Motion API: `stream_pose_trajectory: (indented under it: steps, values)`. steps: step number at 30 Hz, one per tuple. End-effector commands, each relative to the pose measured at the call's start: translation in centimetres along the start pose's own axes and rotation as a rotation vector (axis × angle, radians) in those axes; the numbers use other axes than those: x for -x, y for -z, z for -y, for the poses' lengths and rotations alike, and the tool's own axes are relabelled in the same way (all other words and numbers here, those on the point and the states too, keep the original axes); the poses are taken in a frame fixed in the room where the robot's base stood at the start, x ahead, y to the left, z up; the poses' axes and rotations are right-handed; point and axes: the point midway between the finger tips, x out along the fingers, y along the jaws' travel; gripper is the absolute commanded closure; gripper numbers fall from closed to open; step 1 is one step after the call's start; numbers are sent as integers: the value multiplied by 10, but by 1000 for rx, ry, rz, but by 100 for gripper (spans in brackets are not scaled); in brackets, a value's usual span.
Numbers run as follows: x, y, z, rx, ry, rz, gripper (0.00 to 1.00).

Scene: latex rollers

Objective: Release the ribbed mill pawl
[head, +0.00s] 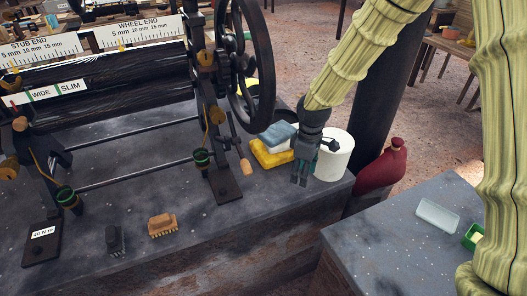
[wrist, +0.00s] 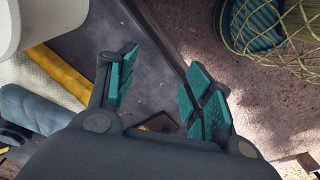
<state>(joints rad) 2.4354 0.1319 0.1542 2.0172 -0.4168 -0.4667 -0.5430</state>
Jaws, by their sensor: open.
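The roller mill (head: 110,130) stands on the dark bench, with a large black handwheel (head: 262,60) at its right end. A crank with a wooden grip (head: 245,165) hangs below the wheel. I cannot make out the ribbed pawl for certain in either view. My gripper (head: 301,178) points down near the bench's right end, to the right of the mill and apart from it. In the wrist view its teal-padded fingers (wrist: 160,90) are spread, with nothing between them.
A white roll or tub (head: 336,158) stands right beside my gripper. Folded blue and yellow cloths (head: 272,155) lie to its left. Two brushes (head: 162,225) lie at the bench front. A second bench (head: 400,255) is at lower right.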

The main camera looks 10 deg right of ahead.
Motion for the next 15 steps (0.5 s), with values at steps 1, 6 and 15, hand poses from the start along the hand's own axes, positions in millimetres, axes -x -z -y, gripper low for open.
stream_pose_trajectory:
  steps: [1, 6, 15]
  values:
    - [-16, -4, 8, -21, 14, -1, 65]
    - [-85, -23, 45, -155, 62, -29, 96]
    - [-189, -75, 119, -438, 108, -54, 100]
